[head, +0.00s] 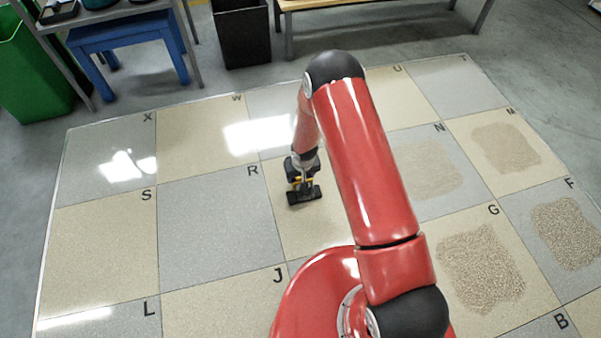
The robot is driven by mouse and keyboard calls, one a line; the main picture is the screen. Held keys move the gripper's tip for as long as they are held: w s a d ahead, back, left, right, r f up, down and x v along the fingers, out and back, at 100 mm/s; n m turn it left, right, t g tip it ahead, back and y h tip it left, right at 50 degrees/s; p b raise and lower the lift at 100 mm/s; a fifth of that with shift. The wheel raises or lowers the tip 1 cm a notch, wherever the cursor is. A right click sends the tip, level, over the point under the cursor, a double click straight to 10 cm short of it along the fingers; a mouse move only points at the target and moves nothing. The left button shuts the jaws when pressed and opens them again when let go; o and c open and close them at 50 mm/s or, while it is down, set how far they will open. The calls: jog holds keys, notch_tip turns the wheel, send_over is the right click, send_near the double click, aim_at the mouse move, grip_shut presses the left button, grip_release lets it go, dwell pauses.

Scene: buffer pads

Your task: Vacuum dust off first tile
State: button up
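My gripper (303,178) hangs at the end of my red arm, low over the beige tile right of the letter R. A small black and yellow tool (303,194), looking like a hand vacuum, is at its end; the fingers are too small to make out clearly, but the tool appears held. I cannot tell whether it touches the floor. Dust patches lie to the right: tile G dust (480,268), tile F dust (566,232), tile M dust (506,147) and a fainter patch on tile N (428,168). My arm hides part of the floor between tool and patches.
The floor has lettered beige and grey tiles; the left ones, such as the grey tile by R (215,230), look clean. At the back stand a green bin (35,75), a blue stool (125,35), a black bin (242,35) and a bench (385,3).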

jog(key=r+p, duration=0.3)
jog(key=r, duration=0.5)
jog(key=shift+w+r, duration=0.1)
jog(key=shift+w, duration=0.1)
